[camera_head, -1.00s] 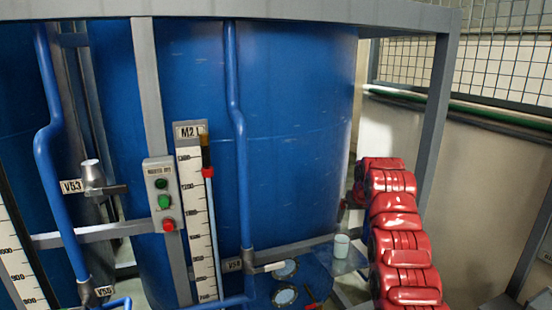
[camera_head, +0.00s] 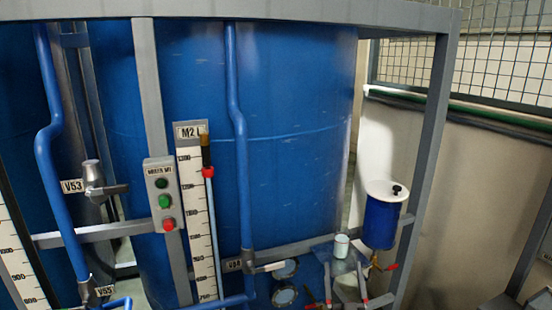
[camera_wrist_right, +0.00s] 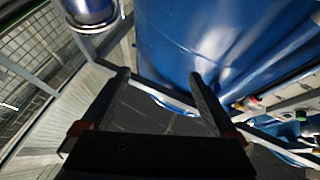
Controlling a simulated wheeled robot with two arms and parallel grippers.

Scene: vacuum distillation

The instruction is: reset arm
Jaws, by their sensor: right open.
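I cannot tell how far the fingers are from the cup. My left gripper is not in view.
Large blue tanks (camera_head: 290,90) stand behind a grey frame (camera_head: 437,120). A blue container with a white lid (camera_head: 381,225) hangs at the right. A button box (camera_head: 162,195) and valve V53 (camera_head: 95,185) are at the left. Wall mesh is at upper right.

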